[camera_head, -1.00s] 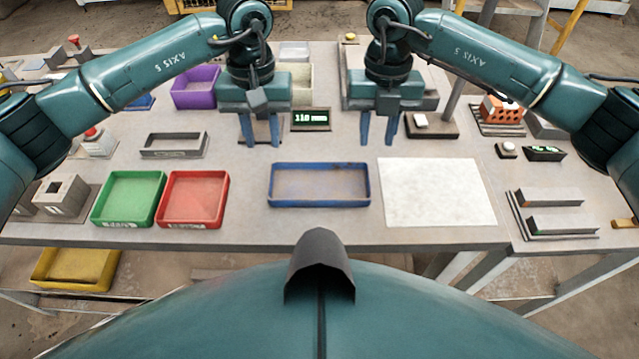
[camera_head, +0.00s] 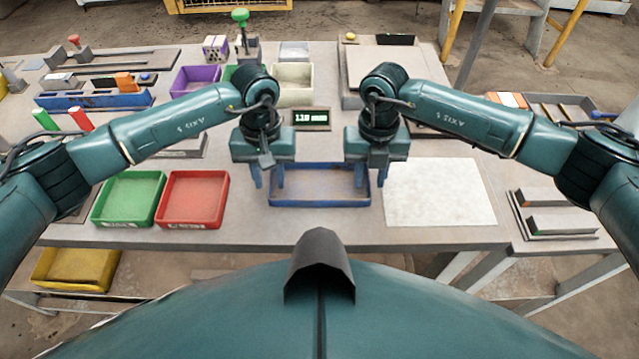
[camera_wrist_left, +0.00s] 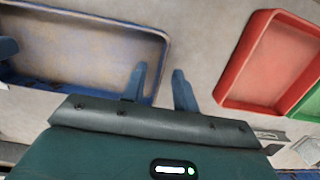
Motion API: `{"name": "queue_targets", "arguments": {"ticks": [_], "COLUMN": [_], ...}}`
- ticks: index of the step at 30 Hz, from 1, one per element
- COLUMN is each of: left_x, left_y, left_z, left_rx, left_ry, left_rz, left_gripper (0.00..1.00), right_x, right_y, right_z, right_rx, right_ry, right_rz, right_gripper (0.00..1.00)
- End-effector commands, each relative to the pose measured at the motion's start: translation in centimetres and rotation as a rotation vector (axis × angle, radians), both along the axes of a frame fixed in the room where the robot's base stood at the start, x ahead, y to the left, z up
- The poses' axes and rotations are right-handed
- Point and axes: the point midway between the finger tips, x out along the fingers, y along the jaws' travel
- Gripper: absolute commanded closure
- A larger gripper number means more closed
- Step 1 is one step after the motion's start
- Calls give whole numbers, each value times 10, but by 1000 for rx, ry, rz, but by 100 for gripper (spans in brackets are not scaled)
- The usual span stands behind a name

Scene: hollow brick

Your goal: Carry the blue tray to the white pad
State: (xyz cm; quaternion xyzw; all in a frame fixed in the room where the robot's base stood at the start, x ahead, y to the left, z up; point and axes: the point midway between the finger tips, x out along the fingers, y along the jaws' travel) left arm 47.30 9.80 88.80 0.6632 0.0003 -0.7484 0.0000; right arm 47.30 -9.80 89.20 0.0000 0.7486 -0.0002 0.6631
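The blue tray (camera_head: 320,197) lies on the table, shallow, rectangular and empty, with a worn brownish floor; it also shows in the left wrist view (camera_wrist_left: 85,48). The white pad (camera_head: 440,193) lies flat and bare just right of it. My left gripper (camera_head: 268,178) is open at the tray's left end. In the left wrist view its fingers (camera_wrist_left: 159,88) stand either side of that end wall, apart from each other. My right gripper (camera_head: 371,172) is open at the tray's right end, its fingers spread near that wall. How deep the fingers reach is unclear.
A red tray (camera_head: 194,198) and a green tray (camera_head: 129,198) stand to the left. A small display (camera_head: 311,118) is behind the blue tray. Dark bars (camera_head: 555,210) sit right of the pad. The table's front edge (camera_head: 400,238) is close.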

Motion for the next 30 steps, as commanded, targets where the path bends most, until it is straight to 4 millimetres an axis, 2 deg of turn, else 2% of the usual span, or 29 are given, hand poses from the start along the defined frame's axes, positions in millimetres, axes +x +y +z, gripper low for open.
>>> {"name": "queue_targets", "arguments": {"ticks": [2,11,30], "left_x": [0,0,1], "left_y": [0,0,0], "left_z": [0,0,2], "left_rx": [0,0,-1], "left_ry": [0,0,-2], "left_rz": [0,0,0], "left_gripper": [75,100,100], "right_x": [0,0,1], "right_y": [0,0,0], "right_z": [0,0,2], "right_rx": [0,0,1], "right_ry": [0,0,-2], "right_rz": [0,0,0], "right_gripper": [75,100,100]}}
